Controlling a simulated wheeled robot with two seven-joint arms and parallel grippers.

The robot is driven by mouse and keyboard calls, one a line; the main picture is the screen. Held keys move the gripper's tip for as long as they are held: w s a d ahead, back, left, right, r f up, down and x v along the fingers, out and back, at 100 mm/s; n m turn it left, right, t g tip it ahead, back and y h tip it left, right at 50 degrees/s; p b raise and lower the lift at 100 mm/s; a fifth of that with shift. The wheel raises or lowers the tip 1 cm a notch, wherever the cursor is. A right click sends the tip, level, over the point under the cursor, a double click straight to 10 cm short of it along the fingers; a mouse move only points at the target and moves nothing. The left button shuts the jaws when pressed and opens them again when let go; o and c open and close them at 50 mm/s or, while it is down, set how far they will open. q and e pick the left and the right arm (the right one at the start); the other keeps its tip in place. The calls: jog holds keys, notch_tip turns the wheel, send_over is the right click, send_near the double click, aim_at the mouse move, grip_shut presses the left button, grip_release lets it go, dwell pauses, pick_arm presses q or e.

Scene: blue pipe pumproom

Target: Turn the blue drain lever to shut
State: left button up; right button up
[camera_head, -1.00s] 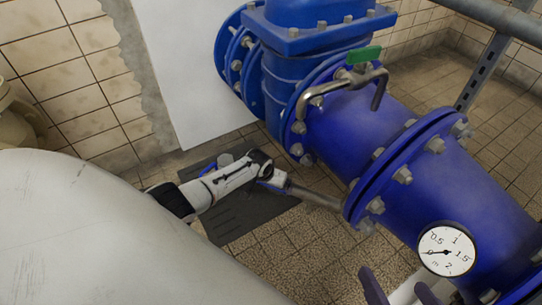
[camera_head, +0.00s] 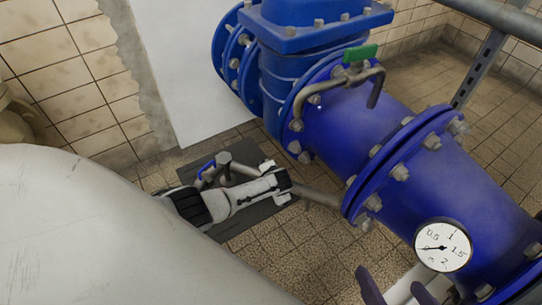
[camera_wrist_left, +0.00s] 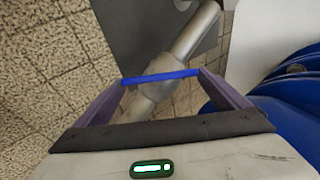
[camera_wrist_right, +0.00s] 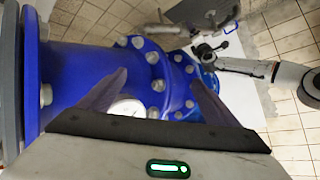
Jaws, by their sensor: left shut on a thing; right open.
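The blue drain lever (camera_wrist_left: 160,77) shows in the left wrist view as a thin blue bar running from fingertip to fingertip, slantwise across a grey drain pipe (camera_wrist_left: 196,30). My left gripper (camera_wrist_left: 161,78) is shut on it. In the head view my left gripper (camera_head: 280,183) is over the drain pipe (camera_head: 318,196) low beside the big blue pipe, and hides the lever there. My right gripper (camera_head: 398,290) is open and empty at the bottom edge of the head view. Its spread fingers (camera_wrist_right: 158,76) show over the blue pipe in the right wrist view.
The big blue flanged pipe (camera_head: 365,125) carries a green-handled valve (camera_head: 360,54) and a gauge (camera_head: 443,246). A white tank (camera_head: 100,230) fills the left front. A small blue handle (camera_head: 207,168) shows past my left arm, above a dark floor mat (camera_head: 258,155).

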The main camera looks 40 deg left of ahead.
pick_arm(q)
jog(key=m, duration=0.1)
jog(key=m+y, duration=0.1)
jog(key=m, duration=0.1)
jog(key=shift+s+d+f+t, duration=0.1)
jog(key=shift+d+f+t, duration=0.1)
jog(key=shift+t, duration=0.2)
jog(key=m, duration=0.2)
jog(key=m+t+y, duration=0.1)
jog(key=m, duration=0.2)
jog(key=shift+s+f+t+b, duration=0.15)
jog(key=shift+t+b, duration=0.15)
pick_arm(e)
jog(key=shift+w+a+r, duration=0.1)
jog(key=shift+a+r, duration=0.1)
jog(key=shift+r, duration=0.45)
jog(key=shift+f, duration=0.2)
pick_arm(q)
jog(key=o, duration=0.7)
jog(key=shift+o, duration=0.2)
jog(key=shift+s+d, duration=0.1)
jog(key=p+v, duration=0.7)
jog(key=v, duration=0.3)
jog(key=shift+p, duration=0.3)
pick_arm(e)
jog(key=s+d+f+g+h, duration=0.1)
jog(key=d+f+h, duration=0.1)
jog(key=d+f, duration=0.2)
jog(key=shift+s+h, duration=0.15)
jog(key=shift+h, duration=0.15)
